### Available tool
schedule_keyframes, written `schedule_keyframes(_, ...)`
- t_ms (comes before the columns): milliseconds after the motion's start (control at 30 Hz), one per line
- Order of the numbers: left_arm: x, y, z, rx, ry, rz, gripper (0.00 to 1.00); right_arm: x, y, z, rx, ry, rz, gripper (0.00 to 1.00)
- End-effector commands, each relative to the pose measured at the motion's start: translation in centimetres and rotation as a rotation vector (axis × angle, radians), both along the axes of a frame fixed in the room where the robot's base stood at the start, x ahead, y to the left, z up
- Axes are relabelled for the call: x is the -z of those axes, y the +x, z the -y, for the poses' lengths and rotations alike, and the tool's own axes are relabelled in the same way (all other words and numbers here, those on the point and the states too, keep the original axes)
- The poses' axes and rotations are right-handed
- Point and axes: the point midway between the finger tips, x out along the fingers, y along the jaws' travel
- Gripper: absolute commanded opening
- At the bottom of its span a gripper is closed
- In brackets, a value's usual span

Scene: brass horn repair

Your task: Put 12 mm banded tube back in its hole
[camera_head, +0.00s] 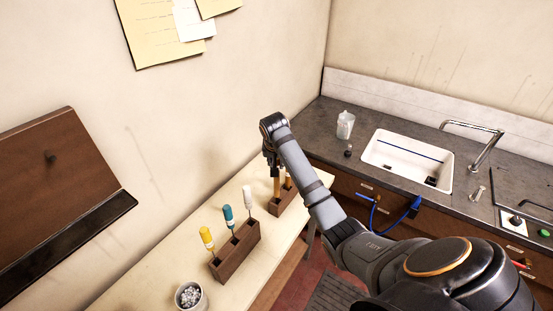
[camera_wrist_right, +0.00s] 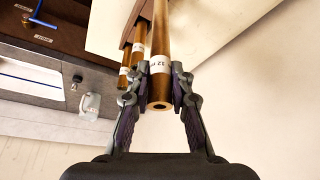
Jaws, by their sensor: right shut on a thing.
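My right gripper (camera_head: 270,158) is above the small wooden block (camera_head: 285,203) at the far end of the pale bench. In the right wrist view the gripper (camera_wrist_right: 160,78) is shut on a brass tube (camera_wrist_right: 160,40) with a white band marked "12". The tube's open end faces the camera; its other end runs out of frame, so I cannot tell whether it is in a hole. Two other brass tubes with white bands (camera_wrist_right: 138,42) stand beside it at the block. In the head view the arm partly hides the block and tubes. My left gripper is not in view.
A longer wooden block (camera_head: 238,250) holds tools with yellow, teal and white handles. A cup of metal bits (camera_head: 190,295) stands near the front. A sink (camera_head: 407,160) and a clear jug (camera_head: 345,125) are on the dark counter. The wall is close behind the bench.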

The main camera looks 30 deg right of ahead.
Motion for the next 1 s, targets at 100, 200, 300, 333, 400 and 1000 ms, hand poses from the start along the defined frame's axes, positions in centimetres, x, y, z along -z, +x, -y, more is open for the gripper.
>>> schedule_keyframes(100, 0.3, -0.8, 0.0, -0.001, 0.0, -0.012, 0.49, 0.6, 0.0, 0.0, 0.0, 0.0, 0.002, 0.0)
schedule_keyframes(200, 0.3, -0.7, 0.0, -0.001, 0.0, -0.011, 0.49, 0.6, 0.1, 0.0, 0.0, -0.001, 0.003, 0.0)
schedule_keyframes(300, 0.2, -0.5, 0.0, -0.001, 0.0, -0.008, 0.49, 0.6, 0.1, 0.0, 0.0, 0.0, 0.002, 0.0)
schedule_keyframes(333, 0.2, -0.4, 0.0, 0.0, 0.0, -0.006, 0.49, 0.6, 0.1, 0.0, 0.0, 0.0, 0.002, 0.0)
schedule_keyframes(400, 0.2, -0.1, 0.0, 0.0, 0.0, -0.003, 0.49, 0.6, 0.0, 0.0, 0.0, 0.0, 0.002, 0.0)
schedule_keyframes(1000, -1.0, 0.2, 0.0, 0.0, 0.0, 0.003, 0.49, 0.4, 0.0, 0.0, 0.0, -0.001, 0.001, 0.0)
